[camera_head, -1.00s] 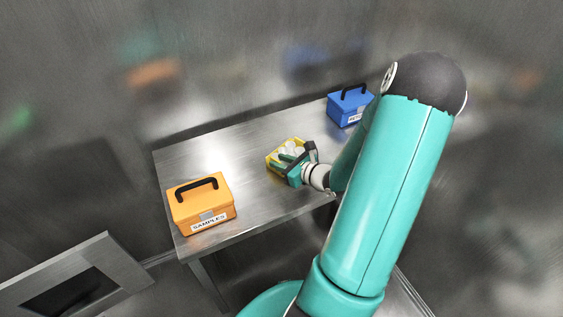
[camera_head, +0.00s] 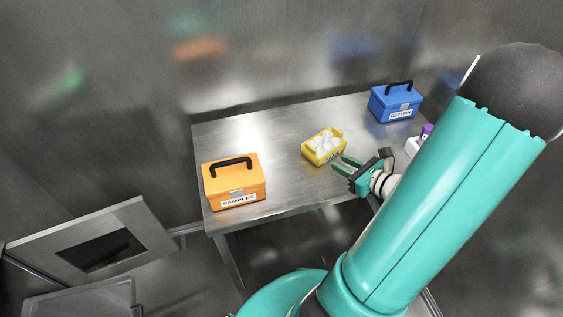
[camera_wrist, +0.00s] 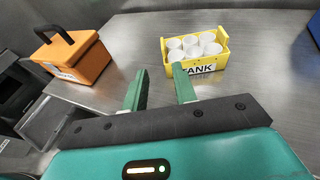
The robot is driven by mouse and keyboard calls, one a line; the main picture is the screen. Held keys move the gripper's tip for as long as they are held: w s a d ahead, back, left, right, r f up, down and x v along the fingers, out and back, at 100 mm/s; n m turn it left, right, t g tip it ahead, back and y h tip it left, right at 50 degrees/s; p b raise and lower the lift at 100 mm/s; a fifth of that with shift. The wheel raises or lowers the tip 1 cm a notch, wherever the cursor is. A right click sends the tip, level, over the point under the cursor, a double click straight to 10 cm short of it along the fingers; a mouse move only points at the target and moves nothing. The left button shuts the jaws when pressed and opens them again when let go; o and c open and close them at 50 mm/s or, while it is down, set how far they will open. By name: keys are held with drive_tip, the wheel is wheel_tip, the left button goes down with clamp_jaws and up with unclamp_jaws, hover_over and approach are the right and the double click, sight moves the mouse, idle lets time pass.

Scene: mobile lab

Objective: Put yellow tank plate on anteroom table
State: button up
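The yellow tank plate (camera_head: 324,147) is a small yellow tray holding several white cups. It sits upright on the metal table (camera_head: 280,135), near the middle. In the wrist view the tank plate (camera_wrist: 196,52) shows a "TANK" label on its near side. My gripper (camera_head: 341,163) is open and empty, just right of and in front of the plate, apart from it. In the wrist view its two green fingers (camera_wrist: 160,80) are spread, pointing at the near side of the plate.
An orange "SAMPLES" box (camera_head: 235,182) stands on the table's front left. A blue "RETURN" box (camera_head: 396,102) stands at the back right. A white item with a purple top (camera_head: 427,130) shows partly behind my arm. A metal panel with a dark opening (camera_head: 100,250) is at lower left.

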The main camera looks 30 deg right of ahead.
drive_tip(key=w+a+r+n+g+y, duration=0.1)
drive_tip(key=a+r+n+g+y, duration=0.15)
drive_tip(key=a+n, duration=0.4)
drive_tip(key=w+a+r+n+g+y, duration=0.1)
drive_tip(key=a+r+n+g, duration=0.25)
drive_tip(key=a+n, duration=0.35)
drive_tip(key=w+a+r+n+g+y, duration=0.1)
drive_tip(key=a+r+n+g, duration=0.25)
drive_tip(key=a+n, duration=0.4)
drive_tip(key=s+a+r+n+h, duration=0.5)
drive_tip(key=a+r+n, duration=0.3)
drive_tip(key=r+n, duration=0.3)
drive_tip(key=shift+a+n+t+h, duration=0.35)
drive_tip(key=shift+n+h, duration=0.3)
drive_tip(key=shift+n, duration=0.55)
